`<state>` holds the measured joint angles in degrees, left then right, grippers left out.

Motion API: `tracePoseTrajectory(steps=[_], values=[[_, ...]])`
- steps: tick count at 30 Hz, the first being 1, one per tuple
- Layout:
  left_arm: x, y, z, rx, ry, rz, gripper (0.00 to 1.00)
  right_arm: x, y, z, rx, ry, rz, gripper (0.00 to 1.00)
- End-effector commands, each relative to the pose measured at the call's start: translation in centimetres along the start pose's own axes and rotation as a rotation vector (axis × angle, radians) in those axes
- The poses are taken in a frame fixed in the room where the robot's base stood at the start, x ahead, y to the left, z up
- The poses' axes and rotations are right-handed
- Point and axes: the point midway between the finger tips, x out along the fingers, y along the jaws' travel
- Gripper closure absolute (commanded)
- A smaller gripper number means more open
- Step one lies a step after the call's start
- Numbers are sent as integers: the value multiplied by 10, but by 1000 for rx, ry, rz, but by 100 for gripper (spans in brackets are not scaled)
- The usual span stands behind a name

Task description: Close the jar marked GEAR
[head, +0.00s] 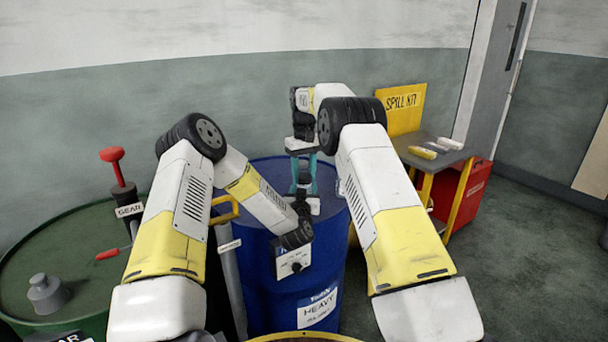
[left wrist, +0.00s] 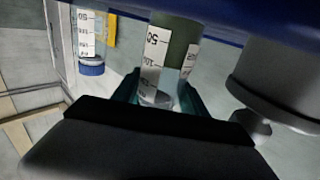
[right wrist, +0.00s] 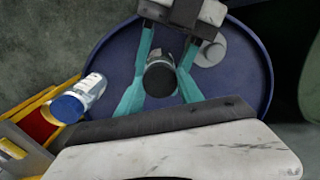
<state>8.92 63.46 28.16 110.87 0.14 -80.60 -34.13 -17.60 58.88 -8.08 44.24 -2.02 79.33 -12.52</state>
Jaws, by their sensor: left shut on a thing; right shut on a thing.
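A clear jar (left wrist: 167,60) with white scale labels and dark green liquid is between teal fingers in the left wrist view, which looks upside down. My left gripper (left wrist: 160,97) is shut on it. In the right wrist view, teal fingers from two opposite sides flank a jar (right wrist: 160,77) with a dark round top; it looks like the same jar. My right gripper (right wrist: 161,90) is shut on it. I cannot tell whether the dark top is a lid or an open mouth. No GEAR mark is readable on the jar.
A second jar (right wrist: 88,95) with a blue lid stands near the blue drum (head: 275,175), apart from both grippers. A yellow spill kit stand (head: 400,105) and red box (head: 470,195) are at right.

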Motion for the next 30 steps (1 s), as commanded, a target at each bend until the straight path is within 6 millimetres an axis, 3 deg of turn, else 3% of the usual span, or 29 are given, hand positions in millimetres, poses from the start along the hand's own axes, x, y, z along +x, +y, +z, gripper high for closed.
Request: tracePoseTrajectory(steps=[15, 17, 21, 22, 25, 30], values=[[0, 1, 0, 0, 1, 2, 100, 0, 0, -1, 1192, 3, 1, 100], [0, 1, 0, 0, 1, 2, 100, 0, 0, -1, 1284, 3, 0, 100], [0, 1, 0, 0, 0, 2, 100, 0, 1, -1, 1268, 4, -1, 100], [0, 1, 0, 0, 1, 2, 100, 0, 1, -1, 1267, 4, -1, 53], [0, 1, 0, 0, 1, 2, 100, 0, 1, -1, 1267, 3, -1, 35], [0, 1, 0, 0, 1, 1, 100, 0, 1, -1, 1266, 2, 0, 35]])
